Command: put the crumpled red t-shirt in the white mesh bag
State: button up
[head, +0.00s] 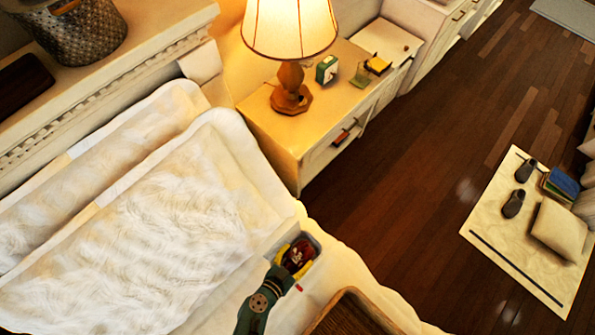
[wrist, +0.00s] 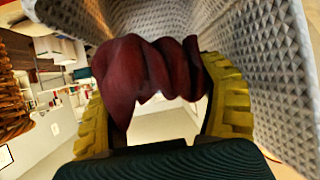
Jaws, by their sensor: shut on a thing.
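The crumpled red t-shirt (wrist: 150,72) is dark red and folded, pinched between the yellow fingers of my gripper (wrist: 162,95). In the head view, my gripper (head: 297,256) is at the right edge of the bed, with the t-shirt (head: 297,259) showing between its fingers. The white mesh bag (wrist: 265,60) has textured pale walls above and to the right of the t-shirt in the wrist view. In the head view, the bag (head: 311,238) shows as a small pale rim around my gripper. My fingers hide much of the bag's inside, and I cannot tell whether the t-shirt touches its bottom.
White pillows (head: 150,215) lie to the left. A nightstand (head: 300,135) with a lit lamp (head: 290,30) stands beyond the bed.

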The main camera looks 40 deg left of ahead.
jog(key=shift+f+b, duration=1)
jog(key=shift+f, duration=0.5)
jog(key=o, duration=1.2)
jog(key=v, duration=1.2)
